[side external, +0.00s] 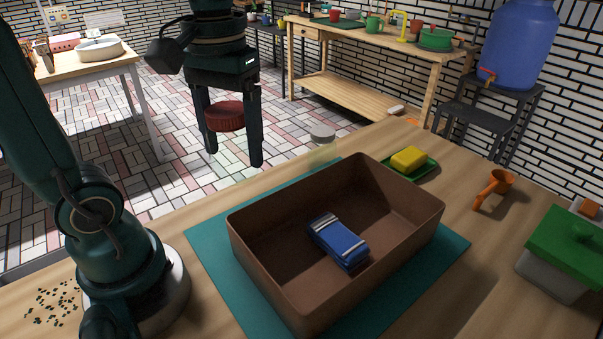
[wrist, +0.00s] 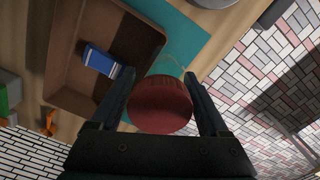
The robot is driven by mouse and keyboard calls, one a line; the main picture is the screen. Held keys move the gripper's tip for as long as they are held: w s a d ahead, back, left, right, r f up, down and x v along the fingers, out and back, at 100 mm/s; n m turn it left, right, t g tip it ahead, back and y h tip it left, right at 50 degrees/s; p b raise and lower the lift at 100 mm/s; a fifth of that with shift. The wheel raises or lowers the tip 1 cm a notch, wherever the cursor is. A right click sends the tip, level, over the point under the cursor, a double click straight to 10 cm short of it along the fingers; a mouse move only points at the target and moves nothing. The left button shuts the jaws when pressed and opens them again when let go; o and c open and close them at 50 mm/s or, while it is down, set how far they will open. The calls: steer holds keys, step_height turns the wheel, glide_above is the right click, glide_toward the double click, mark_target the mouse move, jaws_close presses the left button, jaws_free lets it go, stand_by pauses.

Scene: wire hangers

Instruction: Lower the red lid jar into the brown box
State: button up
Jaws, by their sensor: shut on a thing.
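The red lid jar shows as a ribbed red lid (side external: 225,116) between the fingers of my gripper (side external: 233,156). Its clear body is faint below the lid. In the wrist view the red lid (wrist: 160,104) fills the space between the fingertips (wrist: 160,76). My gripper is shut on the jar and holds it in the air, behind and left of the brown box in the side view. The brown box (side external: 262,263) is open at the top and stands on a teal mat (side external: 213,257).
A clear jar with a grey lid (side external: 322,133) stands close behind the box. A yellow sponge (side external: 408,159) on a green tray (side external: 425,170), an orange scoop (side external: 494,186) and a green-lidded container (side external: 560,252) are to the right. Inside the box, floor is bare around the blue block.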

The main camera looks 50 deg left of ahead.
steer(key=w+d+f, duration=0.1)
steer(key=d+f, duration=0.1)
steer(key=d, duration=0.8)
steer(key=shift+w, duration=0.3)
steer(key=shift+f, duration=0.15)
step_height(320, 180, down, 8)
stand_by(1.6)
steer(key=shift+f, duration=0.2)
stand_by(0.5)
